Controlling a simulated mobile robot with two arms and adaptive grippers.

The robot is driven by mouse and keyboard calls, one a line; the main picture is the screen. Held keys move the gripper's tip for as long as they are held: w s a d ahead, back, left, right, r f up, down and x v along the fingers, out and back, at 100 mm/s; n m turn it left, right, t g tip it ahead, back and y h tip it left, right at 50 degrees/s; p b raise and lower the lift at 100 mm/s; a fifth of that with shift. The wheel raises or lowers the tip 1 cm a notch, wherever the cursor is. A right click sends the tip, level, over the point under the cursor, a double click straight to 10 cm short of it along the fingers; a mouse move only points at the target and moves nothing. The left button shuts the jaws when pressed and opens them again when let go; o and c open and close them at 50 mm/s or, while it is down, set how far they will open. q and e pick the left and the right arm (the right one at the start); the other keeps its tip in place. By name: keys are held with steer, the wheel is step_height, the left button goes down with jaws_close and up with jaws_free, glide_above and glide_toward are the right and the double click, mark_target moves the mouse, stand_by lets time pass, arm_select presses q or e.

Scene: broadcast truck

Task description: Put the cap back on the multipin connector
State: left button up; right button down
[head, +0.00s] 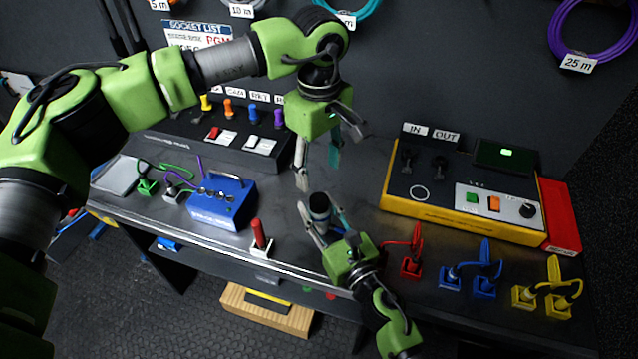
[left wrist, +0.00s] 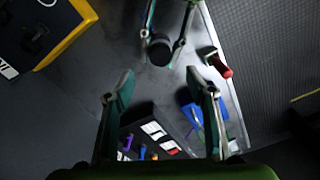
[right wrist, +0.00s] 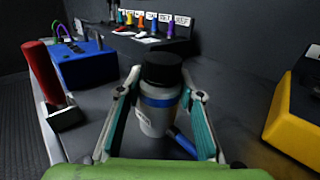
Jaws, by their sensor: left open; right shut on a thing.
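A grey cylinder with a blue band and a black top (right wrist: 158,112), seemingly the multipin connector, stands roughly upright between the fingers of my right gripper (right wrist: 160,95). I cannot tell whether its black top is the cap or the connector's own end. The cylinder's top also shows in the head view (head: 319,203) and the left wrist view (left wrist: 160,50). My right gripper is shut on it near the middle of the bench. My left gripper (head: 319,176) points down, open and empty, above the cylinder and apart from it. A small blue piece (right wrist: 181,142) shows beside the cylinder's base.
A red-handled piece (head: 259,235) stands at the bench's front edge. A blue box (head: 222,203) is to the left, and a yellow-edged panel (head: 450,215) is to the right. Red, blue and yellow plugs (head: 487,268) line the front right. Bare bench lies around the cylinder.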

arm_select(q)
steer(key=shift+r, duration=1.65)
arm_select(e)
steer(key=c, duration=1.4)
jaws_free()
steer(key=shift+o, duration=0.2)
steer(key=v, duration=1.2)
arm_select(q)
steer(key=shift+f, duration=0.1)
